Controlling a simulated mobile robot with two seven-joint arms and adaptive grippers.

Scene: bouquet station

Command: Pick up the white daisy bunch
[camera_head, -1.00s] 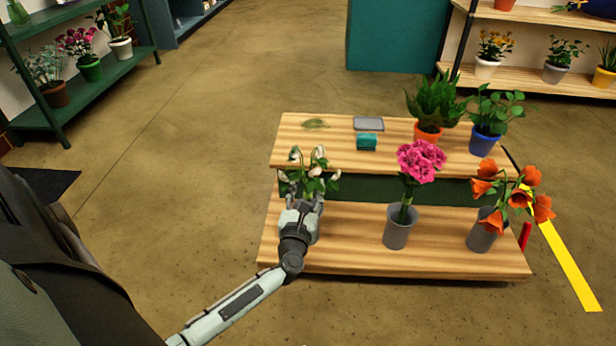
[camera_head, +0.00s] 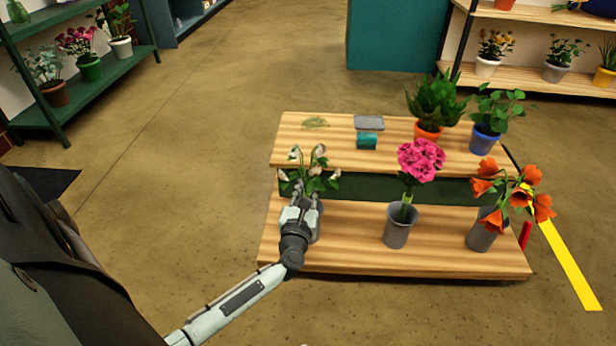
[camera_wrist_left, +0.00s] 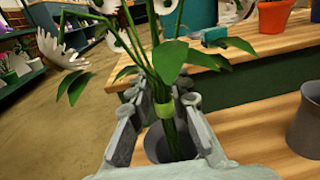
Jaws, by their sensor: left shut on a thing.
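The white daisy bunch (camera_head: 316,172) has white blooms, green leaves and green stems. It stands upright in a grey vase (camera_head: 318,222) at the left of the lower front shelf. My left gripper (camera_head: 300,190) is at its stems from the front and hides part of the vase. In the left wrist view the bunch (camera_wrist_left: 168,62) rises between the two fingers of my left gripper (camera_wrist_left: 163,103), which is shut on the stems near a light green band. The lower stems run into the vase mouth (camera_wrist_left: 158,147) below. My right gripper is not in view.
A vase of pink flowers (camera_head: 397,230) and a vase of orange flowers (camera_head: 482,237) stand to the right on the same shelf. The upper shelf (camera_head: 295,150) holds a teal box (camera_head: 367,141), a grey tray (camera_head: 369,122) and two potted plants. Open floor lies left.

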